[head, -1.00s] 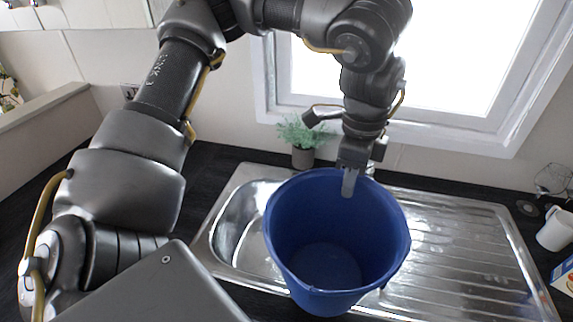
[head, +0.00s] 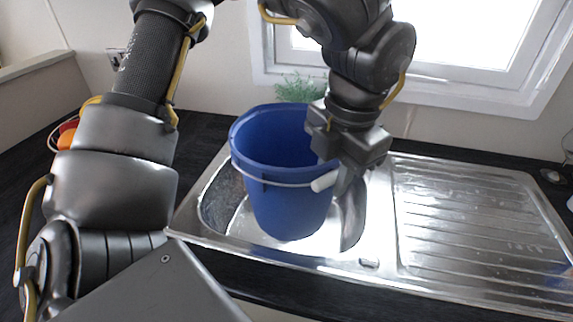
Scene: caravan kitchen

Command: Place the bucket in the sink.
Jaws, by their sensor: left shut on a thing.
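The blue bucket (head: 285,207) is nearly upright in the head view, with its lower part over or inside the basin of the steel sink (head: 380,220). I cannot tell whether its base touches the basin floor. Its wire handle with a white grip (head: 325,181) hangs down on the near side. The gripper hides the right part of the rim and the exact hold. My right gripper is not in view.
The ribbed drainboard (head: 475,215) to the right of the basin is clear. A green plant (head: 298,88) stands behind the bucket, below the window frame (head: 470,98). Red and orange items (head: 68,134) are partly hidden by my arm at the left.

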